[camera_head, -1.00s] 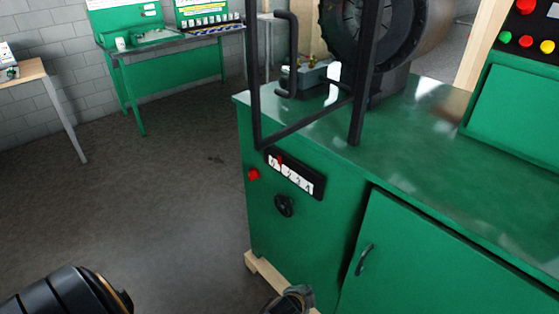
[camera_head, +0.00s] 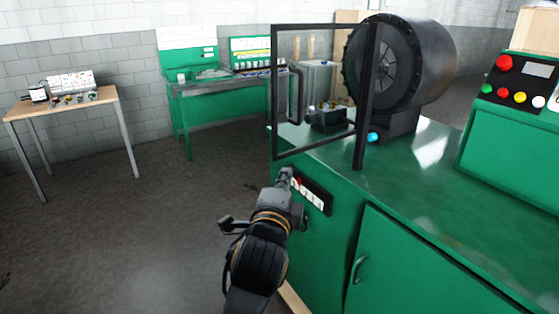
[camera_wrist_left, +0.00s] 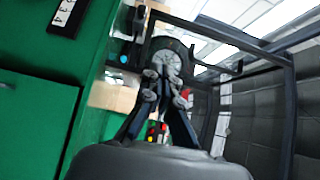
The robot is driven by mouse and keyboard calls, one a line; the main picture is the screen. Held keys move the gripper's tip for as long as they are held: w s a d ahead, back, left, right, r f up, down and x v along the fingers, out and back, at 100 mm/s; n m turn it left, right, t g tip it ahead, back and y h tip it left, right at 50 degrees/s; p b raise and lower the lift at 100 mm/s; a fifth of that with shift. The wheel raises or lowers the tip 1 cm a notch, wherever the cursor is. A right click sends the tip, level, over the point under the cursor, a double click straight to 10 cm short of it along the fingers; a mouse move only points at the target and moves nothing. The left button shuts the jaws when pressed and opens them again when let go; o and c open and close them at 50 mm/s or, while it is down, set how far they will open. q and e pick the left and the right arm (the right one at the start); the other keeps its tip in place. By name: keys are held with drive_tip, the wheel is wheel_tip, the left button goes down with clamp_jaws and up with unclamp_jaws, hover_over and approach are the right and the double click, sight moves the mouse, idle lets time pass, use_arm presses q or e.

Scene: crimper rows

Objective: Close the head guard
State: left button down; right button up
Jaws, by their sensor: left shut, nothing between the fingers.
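The head guard (camera_head: 273,95) is a black-framed clear panel at the front corner of the green crimper. It hangs from a post and stands swung out to the left of the round dark crimping head (camera_head: 385,62). Its black handle (camera_head: 296,95) is on the panel, inside the left bar. The guard frame also shows in the left wrist view (camera_wrist_left: 290,110), with the crimping head (camera_wrist_left: 168,52) beyond the fingers. My left gripper (camera_head: 286,176) is shut and empty, below the guard's lower bar and apart from the handle. My right gripper is not in view.
The machine's green cabinet (camera_head: 400,260) fills the lower right, with a control panel (camera_head: 525,80) above. A small counter plate (camera_head: 312,192) is behind my gripper. A wooden table (camera_head: 65,105) and green workbench (camera_head: 210,95) stand at the back. The floor on the left is clear.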

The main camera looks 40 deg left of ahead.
sight(283, 147)
use_arm(q)
drive_tip(key=p+x, duration=0.1)
drive_tip(key=x, duration=0.2)
drive_tip(key=a+p+x, duration=0.1)
drive_tip(key=x, duration=0.2)
drive_tip(key=s+a+p+x, duration=0.1)
drive_tip(key=x, duration=0.2)
drive_tip(key=shift+w+a, duration=0.1)
drive_tip(key=shift+w, duration=0.25)
drive_tip(key=shift+a, duration=0.35)
drive_tip(key=shift+w, duration=0.1)
